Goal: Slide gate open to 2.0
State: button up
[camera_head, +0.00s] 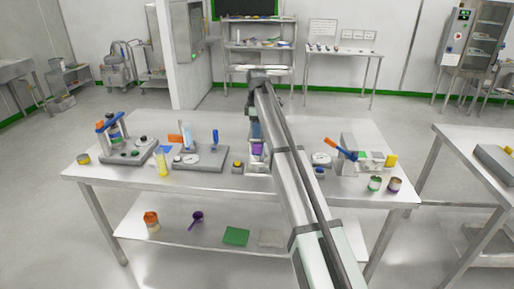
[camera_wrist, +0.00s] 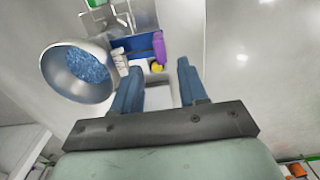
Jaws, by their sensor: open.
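In the wrist view my gripper (camera_wrist: 159,68) is open, with its two blue fingers apart and nothing between them. Beyond the fingertips is a blue plate (camera_wrist: 136,46) with a purple block (camera_wrist: 158,46) at its right end, possibly the slide gate and its handle. A metal hopper (camera_wrist: 103,50) holding blue granules stands to the left of the fingers. In the head view a purple part (camera_head: 258,150) shows in the dispenser at the middle of the table, partly covered by my arm. I cannot read any scale or the gate's opening.
The steel table (camera_head: 225,125) carries a grey fixture (camera_head: 205,160) and a blue-and-orange stand (camera_head: 112,135) left of my arm. Right of it are an orange-handled tool (camera_head: 340,147) and two small cans (camera_head: 375,183). A yellow button box (camera_head: 237,166) is close by.

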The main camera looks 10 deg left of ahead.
aim_at(257, 153)
notch_tip(257, 153, down, 8)
jog(key=shift+f, duration=0.15)
dwell(0.3)
jog(key=shift+c, duration=0.3)
grip_shut()
jog(key=shift+a, duration=0.1)
